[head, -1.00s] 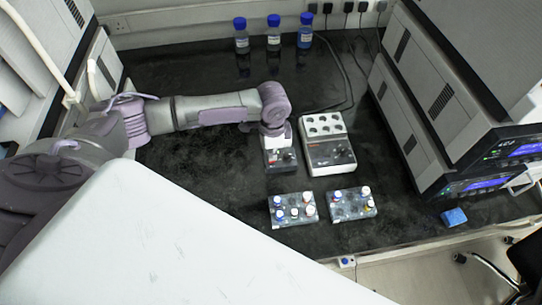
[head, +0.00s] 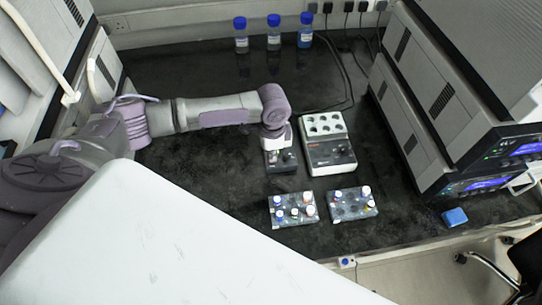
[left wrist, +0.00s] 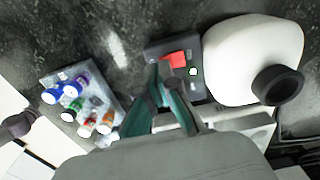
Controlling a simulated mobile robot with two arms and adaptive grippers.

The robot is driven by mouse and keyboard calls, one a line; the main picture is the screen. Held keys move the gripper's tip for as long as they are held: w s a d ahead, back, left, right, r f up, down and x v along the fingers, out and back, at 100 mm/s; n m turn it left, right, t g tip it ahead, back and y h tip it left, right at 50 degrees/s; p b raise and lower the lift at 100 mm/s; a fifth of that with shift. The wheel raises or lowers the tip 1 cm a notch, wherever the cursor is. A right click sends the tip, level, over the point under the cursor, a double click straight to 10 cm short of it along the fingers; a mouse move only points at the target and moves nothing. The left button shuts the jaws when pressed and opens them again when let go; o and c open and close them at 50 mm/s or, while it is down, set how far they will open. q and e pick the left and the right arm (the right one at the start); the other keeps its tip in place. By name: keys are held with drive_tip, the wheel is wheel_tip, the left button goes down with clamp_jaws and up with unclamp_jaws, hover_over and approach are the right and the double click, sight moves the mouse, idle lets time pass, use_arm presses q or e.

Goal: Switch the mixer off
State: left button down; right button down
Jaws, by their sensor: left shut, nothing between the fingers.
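The mixer (head: 281,160) stands on the dark bench, with its upper part partly hidden by my left arm. In the left wrist view it has a white rounded body (left wrist: 245,55), a black cup (left wrist: 278,85) and a dark front with a red switch (left wrist: 175,57). My left gripper (head: 277,132) is over the mixer. In the left wrist view its fingertips (left wrist: 160,70) are together and empty, right beside the red switch; I cannot tell whether they touch it. My right gripper is not in view.
A white block device (head: 328,145) stands close right of the mixer. Two vial racks (head: 272,217) (head: 341,214) lie in front. Blue-capped bottles (head: 273,40) stand at the back. Stacked instruments (head: 425,115) and a blue block (head: 455,217) are on the right. The bench left of the mixer is clear.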

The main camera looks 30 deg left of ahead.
use_arm(q)
drive_tip(key=shift+f+b, duration=0.3)
drive_tip(key=shift+f, duration=0.5)
drive_tip(key=shift+r, duration=0.1)
wheel_tip(320, 180, up, 5)
drive_tip(key=p, duration=0.6)
idle(0.3)
drive_tip(key=shift+s+d, duration=0.1)
idle(0.4)
